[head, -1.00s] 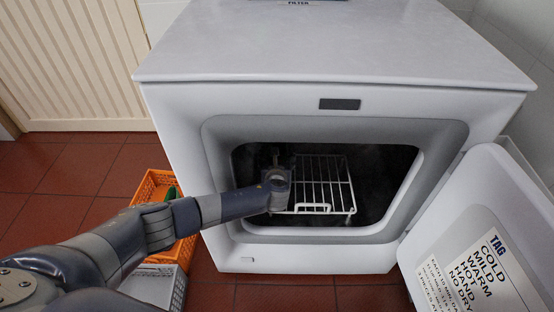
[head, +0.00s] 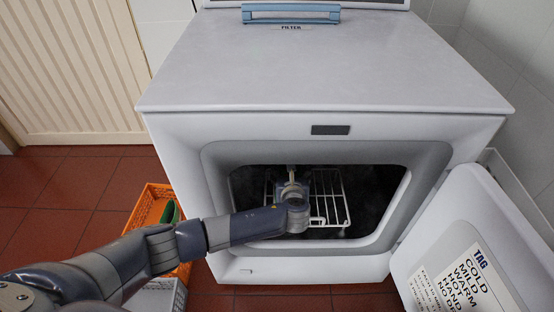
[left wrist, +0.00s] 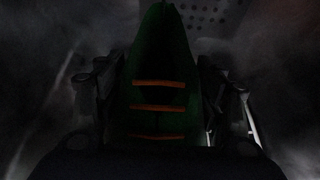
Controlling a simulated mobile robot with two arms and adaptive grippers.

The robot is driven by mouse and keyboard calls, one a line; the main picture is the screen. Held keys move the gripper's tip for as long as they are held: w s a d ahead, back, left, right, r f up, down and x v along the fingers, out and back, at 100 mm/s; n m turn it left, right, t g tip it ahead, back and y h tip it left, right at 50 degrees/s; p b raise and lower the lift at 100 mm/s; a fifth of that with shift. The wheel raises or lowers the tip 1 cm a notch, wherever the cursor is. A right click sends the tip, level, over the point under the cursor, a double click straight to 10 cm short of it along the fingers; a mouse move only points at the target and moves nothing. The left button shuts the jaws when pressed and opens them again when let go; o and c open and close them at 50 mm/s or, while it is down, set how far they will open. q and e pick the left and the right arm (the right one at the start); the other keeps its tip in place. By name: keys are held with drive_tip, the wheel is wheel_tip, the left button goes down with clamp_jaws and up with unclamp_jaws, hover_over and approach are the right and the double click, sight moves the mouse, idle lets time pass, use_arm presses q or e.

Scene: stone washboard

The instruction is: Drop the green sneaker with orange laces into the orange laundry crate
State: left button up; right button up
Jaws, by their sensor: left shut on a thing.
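The green sneaker with orange laces (left wrist: 160,55) shows dark in the left wrist view, upright in the middle, with several orange lace bars across it. My left gripper (left wrist: 163,92) has a finger on each side of the sneaker and is shut on it. In the head view this gripper (head: 292,190) is inside the dryer opening, over the wire rack, and the sneaker cannot be made out there. The orange laundry crate (head: 145,210) stands on the floor left of the dryer, partly behind my arm, with a green thing (head: 169,212) in it. My right gripper is not in view.
The white dryer (head: 320,85) fills the middle, its door (head: 450,225) open to the right. The wire rack (head: 340,208) is inside. A grey basket (head: 158,297) stands in front of the crate. Red floor tiles at left are clear.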

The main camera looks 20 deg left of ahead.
use_arm(q)
drive_tip(key=s+d, duration=0.6)
drive_tip(key=d, duration=0.4)
drive_tip(key=shift+d+p, duration=0.35)
drive_tip(key=shift+d, duration=0.05)
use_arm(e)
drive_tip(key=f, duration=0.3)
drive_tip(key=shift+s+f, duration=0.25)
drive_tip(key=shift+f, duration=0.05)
